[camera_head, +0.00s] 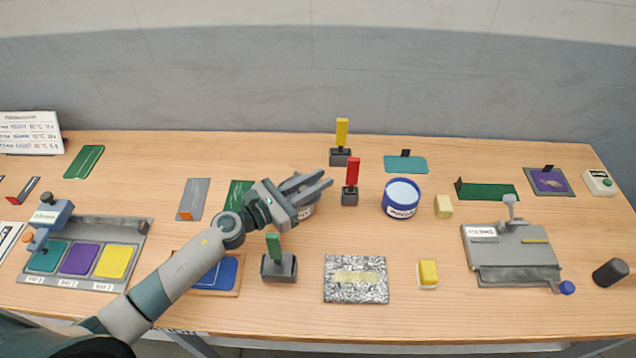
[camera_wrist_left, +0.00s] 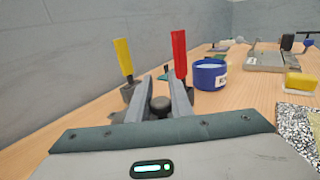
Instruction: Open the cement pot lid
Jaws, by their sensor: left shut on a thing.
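My left gripper (camera_head: 314,185) reaches in over a small pale pot (camera_head: 305,211) near the middle of the table. The arm and fingers hide most of this pot, and its label cannot be read. In the left wrist view a dark round knob (camera_wrist_left: 160,103) sits between the two fingers, which are shut on it. The knob looks like the handle of the pot's lid; the lid itself is hidden, so I cannot tell whether it is seated or lifted. My right gripper is not in view.
Red (camera_head: 352,172) and yellow (camera_head: 341,133) upright paddles on dark bases stand just beyond the fingers. A blue open pot (camera_head: 401,198) with pale contents stands to the right.

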